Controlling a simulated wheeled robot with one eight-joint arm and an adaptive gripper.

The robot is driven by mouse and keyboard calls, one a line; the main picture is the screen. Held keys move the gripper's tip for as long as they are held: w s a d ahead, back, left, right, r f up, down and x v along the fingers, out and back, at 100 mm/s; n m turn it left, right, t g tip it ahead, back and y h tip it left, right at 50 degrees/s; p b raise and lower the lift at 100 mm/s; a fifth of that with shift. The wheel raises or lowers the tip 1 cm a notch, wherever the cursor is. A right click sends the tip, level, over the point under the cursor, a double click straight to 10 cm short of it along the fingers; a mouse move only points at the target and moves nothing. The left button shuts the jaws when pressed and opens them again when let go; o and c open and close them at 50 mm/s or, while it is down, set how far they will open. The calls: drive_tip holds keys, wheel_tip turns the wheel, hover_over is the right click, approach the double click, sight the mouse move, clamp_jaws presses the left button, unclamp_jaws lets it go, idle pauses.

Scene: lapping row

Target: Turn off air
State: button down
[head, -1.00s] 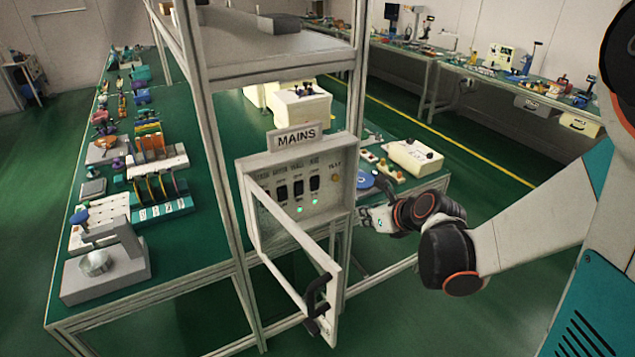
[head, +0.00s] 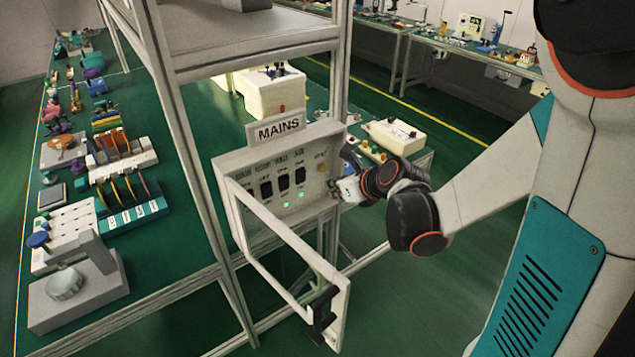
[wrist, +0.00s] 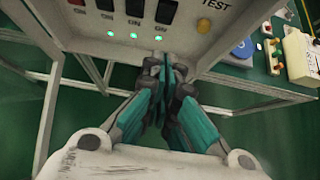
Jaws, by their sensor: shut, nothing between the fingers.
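The MAINS box (head: 240,168) hangs on the rack post with its framed door (head: 285,238) swung open. Its face holds several dark rocker switches, among them the rightmost dark one (head: 300,177), which also shows at the top of the wrist view (wrist: 166,10). The names above the switches are too small to read, so I cannot tell which is air. Green lights (wrist: 134,35) glow below switches marked ON. A yellow TEST button (wrist: 204,25) is on the right. My gripper (wrist: 165,66) is shut and empty, just below and in front of the panel, apart from the switches.
The open door's black handle (head: 322,312) sticks out toward me, left of my arm. A green bench (head: 150,230) with tools lies left, behind the rack post. A cream box (head: 395,136) stands behind my gripper. Open floor lies right.

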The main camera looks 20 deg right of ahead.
drive_tip(key=b, duration=0.3)
approach(302, 182)
wheel_tip(302, 182, down, 3)
drive_tip(key=s, duration=0.1)
drive_tip(key=shift+w+a+r, duration=0.1)
drive_tip(key=shift+w+a, duration=0.1)
drive_tip(key=shift+w, duration=0.5)
drive_tip(key=shift+w+a+r, duration=0.1)
drive_tip(key=shift+w+a, duration=0.1)
drive_tip(key=shift+w, duration=0.5)
drive_tip(key=shift+w+a, duration=0.15)
drive_tip(key=shift+w, duration=0.55)
drive_tip(key=shift+d, duration=0.1)
